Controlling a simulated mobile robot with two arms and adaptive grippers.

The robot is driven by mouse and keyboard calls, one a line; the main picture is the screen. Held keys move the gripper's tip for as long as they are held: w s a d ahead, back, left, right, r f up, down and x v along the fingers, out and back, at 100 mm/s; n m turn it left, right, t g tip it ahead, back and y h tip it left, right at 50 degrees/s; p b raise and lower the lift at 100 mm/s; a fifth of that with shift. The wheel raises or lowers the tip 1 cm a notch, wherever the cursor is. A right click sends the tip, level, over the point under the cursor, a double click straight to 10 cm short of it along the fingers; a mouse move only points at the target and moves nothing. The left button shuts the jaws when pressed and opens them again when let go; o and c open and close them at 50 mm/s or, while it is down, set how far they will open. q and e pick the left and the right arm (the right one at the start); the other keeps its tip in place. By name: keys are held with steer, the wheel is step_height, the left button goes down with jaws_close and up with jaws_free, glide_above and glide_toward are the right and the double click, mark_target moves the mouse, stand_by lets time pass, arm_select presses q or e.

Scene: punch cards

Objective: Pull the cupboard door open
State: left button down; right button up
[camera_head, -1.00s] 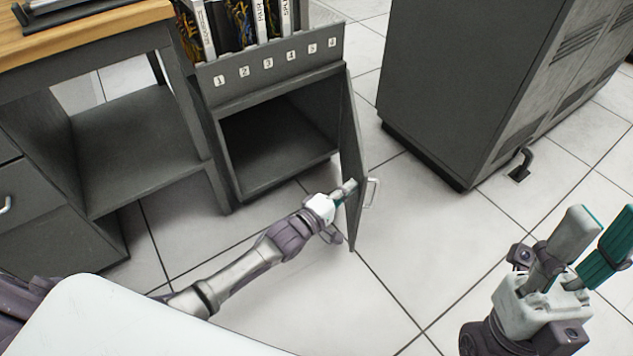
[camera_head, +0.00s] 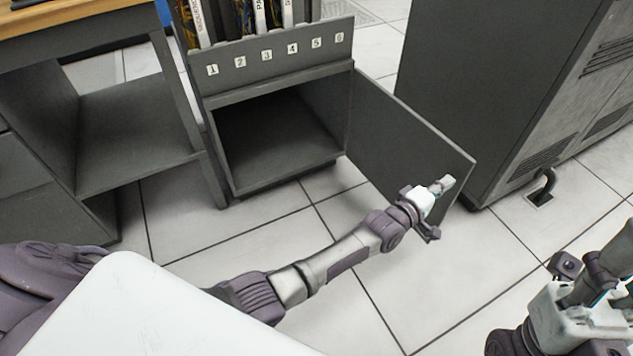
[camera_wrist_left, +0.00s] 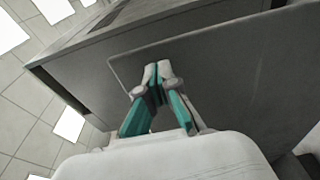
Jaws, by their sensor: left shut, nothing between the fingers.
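The cupboard (camera_head: 275,88) is a dark grey unit with numbered slots 1 to 6 above an empty lower compartment. Its door (camera_head: 400,125) is hinged at the right and stands wide open, swung out to the right. The handle is hidden in the head view. My left gripper (camera_head: 447,184) is shut and empty, at the inner face of the door near its free edge. In the left wrist view the closed fingertips (camera_wrist_left: 157,72) are close to the door panel (camera_wrist_left: 230,75); whether they touch it I cannot tell. My right gripper (camera_head: 590,290) is cut off at the right edge.
A tall grey cabinet (camera_head: 495,75) stands right of the door, with a small black pipe (camera_head: 543,186) on the floor beside it. A desk (camera_head: 130,115) with shelves stands at the left. The tiled floor (camera_head: 330,310) in front is clear.

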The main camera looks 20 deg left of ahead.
arm_select(q)
steer(key=shift+w+d, duration=0.1)
steer(key=shift+w, duration=0.05)
stand_by(0.6)
steer(key=v, duration=1.2)
